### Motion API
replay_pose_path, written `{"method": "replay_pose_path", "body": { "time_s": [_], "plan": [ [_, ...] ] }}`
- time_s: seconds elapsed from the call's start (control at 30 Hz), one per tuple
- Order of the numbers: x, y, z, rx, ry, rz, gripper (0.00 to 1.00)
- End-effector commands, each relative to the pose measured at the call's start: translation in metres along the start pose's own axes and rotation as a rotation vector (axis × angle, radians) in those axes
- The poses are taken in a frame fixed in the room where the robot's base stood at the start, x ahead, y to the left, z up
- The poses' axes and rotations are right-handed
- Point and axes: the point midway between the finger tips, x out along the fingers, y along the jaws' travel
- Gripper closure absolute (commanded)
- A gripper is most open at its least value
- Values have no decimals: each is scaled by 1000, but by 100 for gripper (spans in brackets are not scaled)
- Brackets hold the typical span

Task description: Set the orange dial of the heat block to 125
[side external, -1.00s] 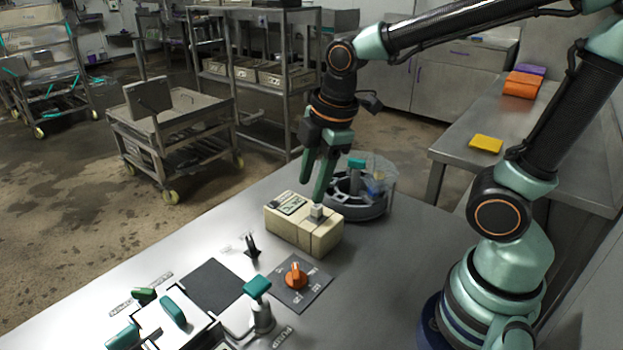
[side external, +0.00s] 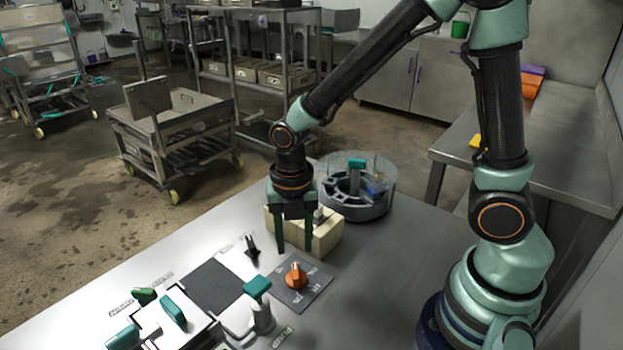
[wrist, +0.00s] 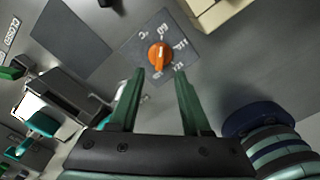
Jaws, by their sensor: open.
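The orange dial (side external: 296,275) sits on a dark grey square plate (side external: 318,283) with white markings, on the metal table. In the wrist view the dial (wrist: 159,56) lies just beyond the fingertips and roughly between them. The markings around it are partly legible; I cannot tell for sure which one the dial points to. My gripper (side external: 294,250) points down with its two fingers apart and empty. In the wrist view my gripper (wrist: 160,73) also shows open. It appears above and behind the dial, not touching it.
A beige box (side external: 326,236) stands behind the dial, partly hidden by my fingers. A round grey container (side external: 350,209) is farther back. A teal-topped lever (side external: 258,288) stands close left of the dial. A small black lever (side external: 252,247) and a dark pad (side external: 214,285) lie farther left.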

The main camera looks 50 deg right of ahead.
Motion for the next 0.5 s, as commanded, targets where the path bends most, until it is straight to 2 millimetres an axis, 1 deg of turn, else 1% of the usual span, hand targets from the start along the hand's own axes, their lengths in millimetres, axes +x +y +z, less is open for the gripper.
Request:
{"method": "replay_pose_path", "body": {
  "time_s": [0.03,0.2,0.33,0.5],
  "plan": [
    [11,-1,-1,1,4,-7,52],
    [40,-1,-1,2,3,-5,52],
    [56,-1,0,2,2,-4,52],
    [68,0,0,2,0,0,52]
  ]
}}
